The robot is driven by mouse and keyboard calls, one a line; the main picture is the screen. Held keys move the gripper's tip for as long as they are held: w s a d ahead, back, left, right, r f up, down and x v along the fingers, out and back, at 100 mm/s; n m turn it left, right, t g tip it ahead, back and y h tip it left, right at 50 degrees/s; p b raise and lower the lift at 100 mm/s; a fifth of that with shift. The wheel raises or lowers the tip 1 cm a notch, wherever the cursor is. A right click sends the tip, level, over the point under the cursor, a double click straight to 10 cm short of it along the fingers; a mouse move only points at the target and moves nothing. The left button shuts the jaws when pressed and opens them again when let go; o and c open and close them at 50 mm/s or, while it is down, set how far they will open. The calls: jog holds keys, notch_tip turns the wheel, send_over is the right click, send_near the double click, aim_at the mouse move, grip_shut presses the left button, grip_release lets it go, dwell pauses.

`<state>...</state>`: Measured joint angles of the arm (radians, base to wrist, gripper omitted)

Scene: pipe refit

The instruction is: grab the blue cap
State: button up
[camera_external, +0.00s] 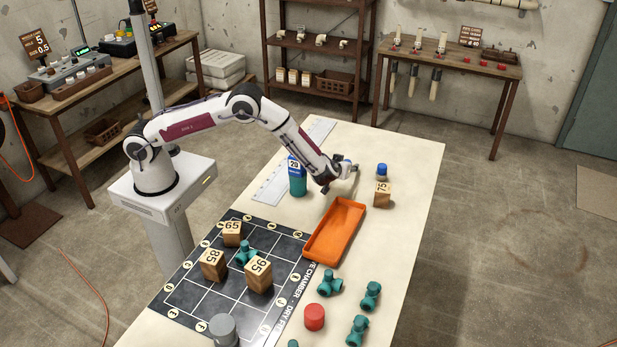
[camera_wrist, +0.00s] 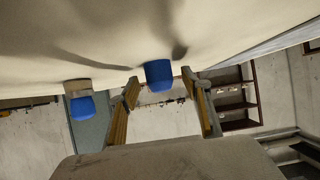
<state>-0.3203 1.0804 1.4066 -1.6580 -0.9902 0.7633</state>
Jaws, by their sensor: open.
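One blue cap (camera_wrist: 158,73) stands on the table in the wrist view, in line with the gap between my fingertips. It shows only as a small bluish patch (camera_external: 347,161) beside my gripper in the external view. My gripper (camera_external: 342,178) is low over the table behind the orange tray. Its fingers (camera_wrist: 159,82) are spread, with nothing held, and a gap shows on each side of the cap. A second blue cap (camera_external: 382,169) sits on the wooden block marked 75 (camera_external: 382,190), and this cap is also in the wrist view (camera_wrist: 82,107), to the left.
The orange tray (camera_external: 318,256) lies empty in front of my gripper. A dark grid mat (camera_external: 190,290) with wooden blocks lies at front left. Teal fittings (camera_external: 329,283) and a red cap (camera_external: 314,317) lie at front right.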

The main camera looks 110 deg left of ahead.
jog(key=shift+a+f, duration=0.1)
jog(key=shift+a, duration=0.1)
jog(key=shift+c, duration=0.4)
jog(key=c, duration=0.8)
jog(key=shift+c, duration=0.2)
jog(key=shift+r, duration=5)
